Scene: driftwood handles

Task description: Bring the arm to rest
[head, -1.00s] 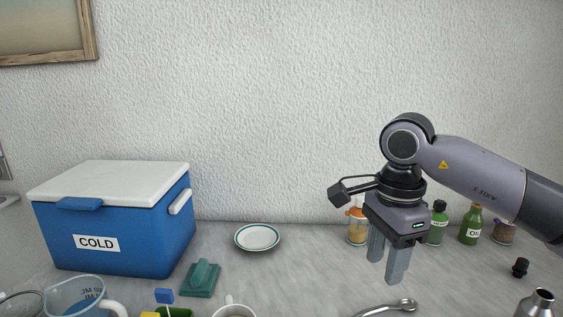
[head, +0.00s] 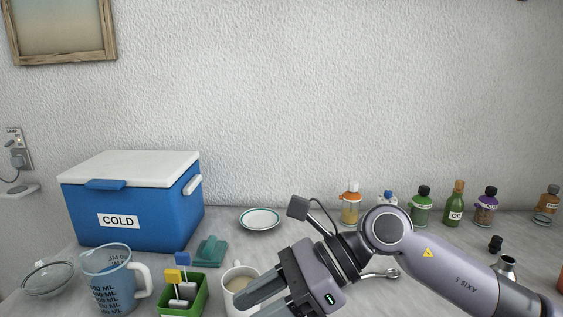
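My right arm comes in from the right, low over the counter. Its gripper (head: 250,302) points down and to the left, in front of the white mug (head: 237,279), and hides part of it. The two grey fingers are apart with nothing seen between them; their tips are near the bottom edge of the view. Whether the fingers touch the mug cannot be told. My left gripper is not in view.
A green caddy (head: 196,303), a measuring jug (head: 108,277) and a glass bowl (head: 48,279) stand at the front left. Behind are a blue cooler (head: 150,222), a teal-handled item (head: 210,251) and a plate (head: 260,219). A spoon (head: 385,273) lies behind the arm; several bottles (head: 422,207) line the wall.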

